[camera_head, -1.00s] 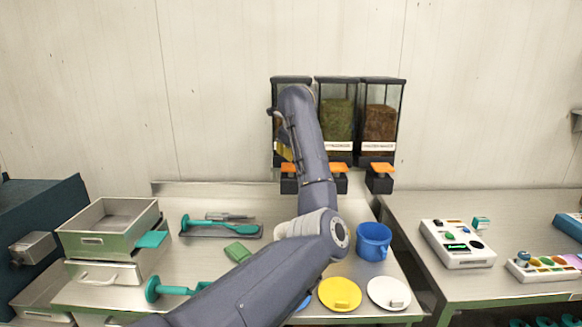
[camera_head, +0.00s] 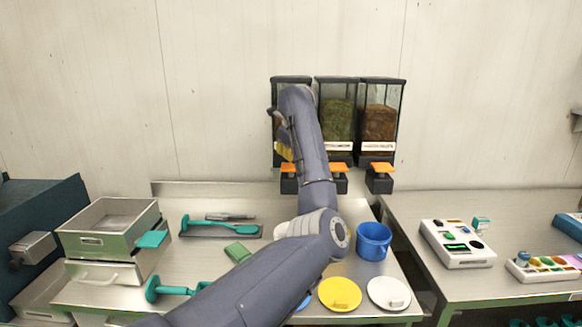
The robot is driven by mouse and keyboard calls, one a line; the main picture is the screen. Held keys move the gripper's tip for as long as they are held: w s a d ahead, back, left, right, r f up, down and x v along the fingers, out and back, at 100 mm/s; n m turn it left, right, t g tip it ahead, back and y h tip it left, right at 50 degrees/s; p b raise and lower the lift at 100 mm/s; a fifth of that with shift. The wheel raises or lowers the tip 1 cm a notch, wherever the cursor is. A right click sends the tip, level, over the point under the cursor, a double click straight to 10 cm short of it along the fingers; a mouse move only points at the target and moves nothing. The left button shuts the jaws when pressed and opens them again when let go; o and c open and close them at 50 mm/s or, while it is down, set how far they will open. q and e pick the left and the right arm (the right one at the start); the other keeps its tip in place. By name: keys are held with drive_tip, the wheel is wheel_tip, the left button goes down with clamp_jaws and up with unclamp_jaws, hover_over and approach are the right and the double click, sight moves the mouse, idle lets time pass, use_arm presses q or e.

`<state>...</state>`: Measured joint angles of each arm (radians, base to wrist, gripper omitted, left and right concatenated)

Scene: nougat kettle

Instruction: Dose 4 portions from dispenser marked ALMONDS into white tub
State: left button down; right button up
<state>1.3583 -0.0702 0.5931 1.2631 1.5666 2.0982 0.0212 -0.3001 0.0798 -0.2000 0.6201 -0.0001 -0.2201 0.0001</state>
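Three clear dispensers with orange levers stand at the back of the table: a left one (camera_head: 291,83), a middle one with green contents (camera_head: 338,120) and a right one with brown contents (camera_head: 380,122). The labels are too small to read surely, and my arm hides most of the left dispenser's front. My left gripper (camera_head: 283,143) is at the left dispenser, above its orange lever (camera_head: 289,168). My forearm largely hides it, so its fingers cannot be judged. A pale shape (camera_head: 282,257) shows beside my arm; I cannot tell whether it is the white tub. My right gripper is out of view.
A blue mug (camera_head: 374,241) stands at the table's right, behind yellow (camera_head: 340,293) and white (camera_head: 388,293) lids. A green block (camera_head: 238,251), teal-handled tools (camera_head: 230,229) and metal drawers (camera_head: 108,229) are at left. A white device (camera_head: 457,243) stands on the right table.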

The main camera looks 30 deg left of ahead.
sight(289, 164)
use_arm(q)
drive_tip(key=shift+f, duration=0.2)
drive_tip(key=shift+f, duration=0.25)
drive_tip(key=shift+f, duration=1.05)
idle(1.7)
drive_tip(key=shift+r, duration=1.5)
drive_tip(key=shift+r, duration=2.5)
idle(0.6)
